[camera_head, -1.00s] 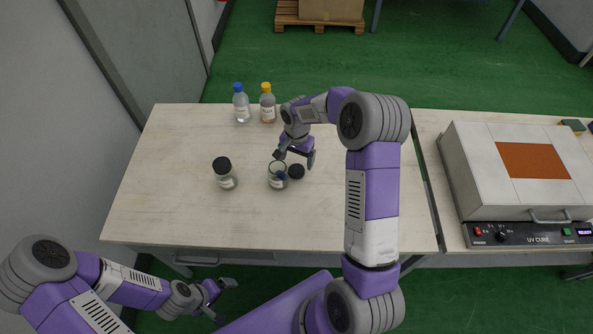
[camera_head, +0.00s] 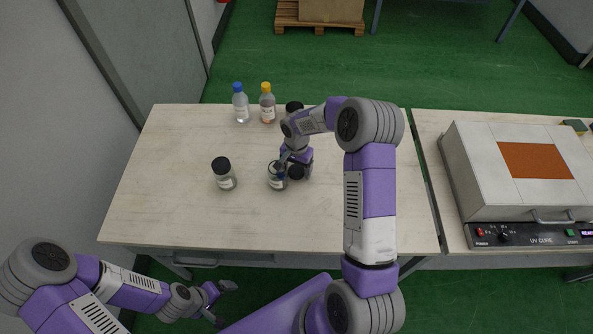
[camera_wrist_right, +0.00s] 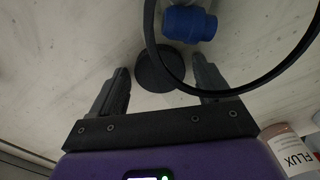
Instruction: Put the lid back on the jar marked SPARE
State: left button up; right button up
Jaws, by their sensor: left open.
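A black lid (camera_head: 296,172) lies flat on the table just right of an open glass jar (camera_head: 277,178) with something blue inside. My right gripper (camera_head: 297,166) is over the lid, fingers pointing down. In the right wrist view the lid (camera_wrist_right: 158,70) shows between the spread fingertips, with clear gaps to both. The jar's dark rim (camera_wrist_right: 150,35) and the blue thing (camera_wrist_right: 190,22) are close by there. A second jar (camera_head: 224,174) with a black lid on stands further left. The jar labels are too small to read. My left gripper (camera_head: 222,303) is open and empty before the table's front edge.
A blue-capped bottle (camera_head: 240,105) and a yellow-capped bottle (camera_head: 267,104) stand at the back. A black-lidded container (camera_head: 294,108) is partly hidden behind my right arm. A bottle marked FLUX (camera_wrist_right: 292,155) shows in the wrist view. A UV cure box (camera_head: 515,175) stands right.

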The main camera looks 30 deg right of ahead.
aim_at(296, 170)
jog(key=c, duration=0.8)
notch_tip(296, 170, up, 10)
jog(key=shift+p, duration=1)
jog(key=shift+c, duration=0.2)
